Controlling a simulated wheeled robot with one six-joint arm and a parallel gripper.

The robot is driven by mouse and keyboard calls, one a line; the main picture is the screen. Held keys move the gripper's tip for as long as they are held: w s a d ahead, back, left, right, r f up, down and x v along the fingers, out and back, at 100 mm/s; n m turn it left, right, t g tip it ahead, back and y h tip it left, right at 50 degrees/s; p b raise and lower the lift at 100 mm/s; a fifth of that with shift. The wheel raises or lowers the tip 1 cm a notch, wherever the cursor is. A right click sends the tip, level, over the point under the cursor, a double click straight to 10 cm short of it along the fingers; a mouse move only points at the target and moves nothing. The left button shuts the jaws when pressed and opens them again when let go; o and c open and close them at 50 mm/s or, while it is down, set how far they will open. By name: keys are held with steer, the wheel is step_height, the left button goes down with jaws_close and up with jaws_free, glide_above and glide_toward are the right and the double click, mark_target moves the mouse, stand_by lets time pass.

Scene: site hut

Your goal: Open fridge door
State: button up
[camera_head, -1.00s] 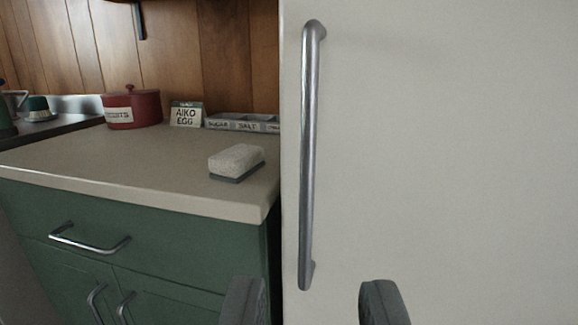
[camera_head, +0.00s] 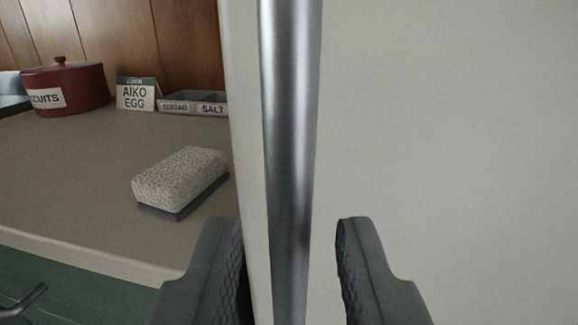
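The fridge door (camera_head: 440,130) is a flat off-white panel filling the right of the view. Its vertical silver bar handle (camera_head: 290,130) runs from the top to the bottom edge of the picture; both handle ends are out of view. My gripper (camera_head: 291,235) is open, with one dark grey finger on each side of the handle in the picture. A gap shows between the handle and each finger, wider on the right. I cannot tell whether the fingertips reach as deep as the bar. The door looks shut.
Left of the fridge is a beige worktop (camera_head: 75,165) over green cabinets (camera_head: 80,295) with a metal drawer handle (camera_head: 22,303). On it are a sponge-like block (camera_head: 180,180), a red biscuit pot (camera_head: 65,88), a small card (camera_head: 136,95) and a labelled tray (camera_head: 195,108).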

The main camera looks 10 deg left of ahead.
steer(key=shift+w+a, duration=0.15)
steer(key=shift+w, duration=1)
steer(key=shift+c, duration=0.2)
jaws_close()
steer(key=shift+s, duration=0.15)
